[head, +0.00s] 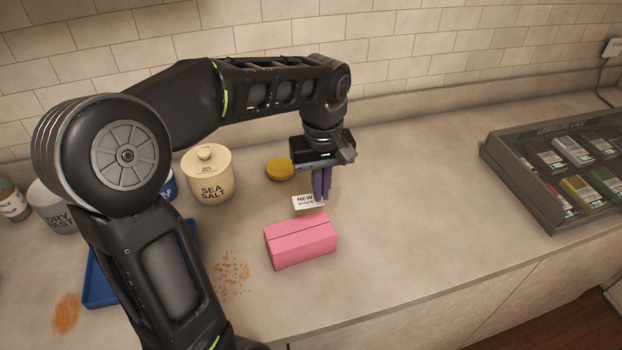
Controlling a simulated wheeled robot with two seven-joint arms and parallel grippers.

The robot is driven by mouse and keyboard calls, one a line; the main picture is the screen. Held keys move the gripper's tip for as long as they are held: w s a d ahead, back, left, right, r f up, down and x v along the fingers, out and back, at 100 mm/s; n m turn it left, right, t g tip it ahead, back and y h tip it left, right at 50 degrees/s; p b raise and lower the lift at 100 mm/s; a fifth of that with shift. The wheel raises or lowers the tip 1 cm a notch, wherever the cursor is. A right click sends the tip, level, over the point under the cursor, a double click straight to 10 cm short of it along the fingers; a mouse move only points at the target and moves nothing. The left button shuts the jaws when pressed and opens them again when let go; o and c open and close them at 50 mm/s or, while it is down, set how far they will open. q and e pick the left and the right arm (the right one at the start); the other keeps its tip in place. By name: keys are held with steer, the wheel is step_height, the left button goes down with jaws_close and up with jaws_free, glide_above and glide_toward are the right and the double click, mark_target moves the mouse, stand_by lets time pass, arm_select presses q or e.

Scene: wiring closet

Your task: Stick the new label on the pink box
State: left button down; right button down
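The pink box (300,240) sits on the counter in the middle of the head view, with a seam line along its top. The new label (303,203), a small white card with "NEW" printed on it, is just behind the box. My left gripper (321,198) points down from above, its purple fingers close together at the right end of the label. The fingertips overlap the label in this view. I cannot tell whether they grip it, or whether the label touches the counter. My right gripper is not in view.
A cream "SEA SALT" jar (208,178) and a yellow round lid (280,169) stand behind, to the left. A blue tray (101,283) is partly hidden by my arm. Brown crumbs (232,275) lie left of the box. A dark display case (515,180) stands at right; the counter between is clear.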

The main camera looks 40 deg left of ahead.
mark_target(311, 228)
arm_select(q)
steer(key=shift+s+a+r+n, duration=0.3)
steer(key=shift+s+r+n, duration=0.1)
steer(key=shift+s, duration=0.1)
steer(key=shift+s+a+r+n, duration=0.25)
steer(key=shift+s+r+n, duration=0.1)
steer(key=shift+s+n, duration=0.1)
steer(key=shift+f, duration=0.1)
step_height(311, 228, down, 9)
steer(key=b, duration=0.7)
steer(key=shift+f, duration=0.1)
steer(key=shift+f+b, duration=0.45)
stand_by(0.8)
steer(key=c, duration=2.1)
jaws_free()
steer(key=o, duration=0.5)
